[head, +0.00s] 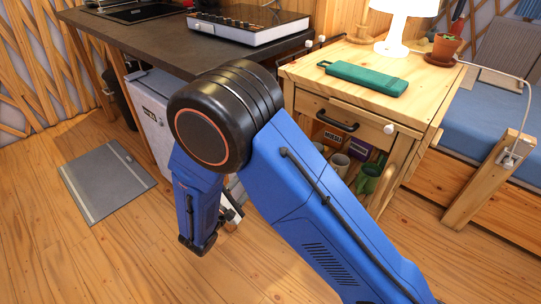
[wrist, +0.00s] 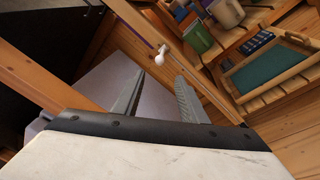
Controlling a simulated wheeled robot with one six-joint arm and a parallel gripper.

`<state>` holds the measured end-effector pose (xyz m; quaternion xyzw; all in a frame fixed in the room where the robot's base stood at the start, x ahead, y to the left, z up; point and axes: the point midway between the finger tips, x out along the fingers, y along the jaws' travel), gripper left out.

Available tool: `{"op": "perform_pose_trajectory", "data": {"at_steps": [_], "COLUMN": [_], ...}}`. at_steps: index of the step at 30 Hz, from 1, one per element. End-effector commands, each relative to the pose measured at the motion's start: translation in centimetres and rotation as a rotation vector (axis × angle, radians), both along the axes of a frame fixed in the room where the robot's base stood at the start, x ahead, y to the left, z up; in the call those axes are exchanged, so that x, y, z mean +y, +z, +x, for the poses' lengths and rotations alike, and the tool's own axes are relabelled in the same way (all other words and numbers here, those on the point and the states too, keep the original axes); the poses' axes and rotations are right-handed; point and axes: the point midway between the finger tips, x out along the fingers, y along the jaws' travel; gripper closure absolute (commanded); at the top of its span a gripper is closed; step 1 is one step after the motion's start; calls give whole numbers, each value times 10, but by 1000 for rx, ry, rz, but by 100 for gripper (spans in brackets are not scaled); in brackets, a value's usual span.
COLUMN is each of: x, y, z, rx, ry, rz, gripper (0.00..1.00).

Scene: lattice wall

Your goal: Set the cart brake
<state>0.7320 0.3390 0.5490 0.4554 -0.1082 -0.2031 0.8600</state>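The wooden cart (head: 430,88) stands right of centre in the head view, with a drawer and black handle. A small white knob (head: 389,128) shows at its front right. In the wrist view a white knob (wrist: 160,55) on a thin dark rod lies just beyond my fingertips, beside a wooden edge; I cannot tell if it is the brake lever or the same knob. My gripper (wrist: 160,77) is open, with nothing visible between its fingers. In the head view my arm hides most of it, low beside the cart's left side.
A green case (head: 362,78) and white lamp (head: 401,18) are on the cart, above mugs (head: 369,179) on a shelf. Left is a dark desk (head: 150,42) with a pale cabinet (head: 152,112) beneath. A bed (head: 490,115) is at right. The floor left is clear around a grey mat (head: 105,178).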

Motion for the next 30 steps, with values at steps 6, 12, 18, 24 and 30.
{"op": "perform_pose_trajectory", "data": {"at_steps": [6,12,18,24,30], "x": [-19,-34,-50,-62,-68], "y": [0,0,0,0,0], "z": [34,65,96,121,133], "rx": [1,0,1,0,1], "ry": [-4,-5,-5,-3,-2], "rz": [0,0,2,0,0], "gripper": [61,61,61,61,61]}}
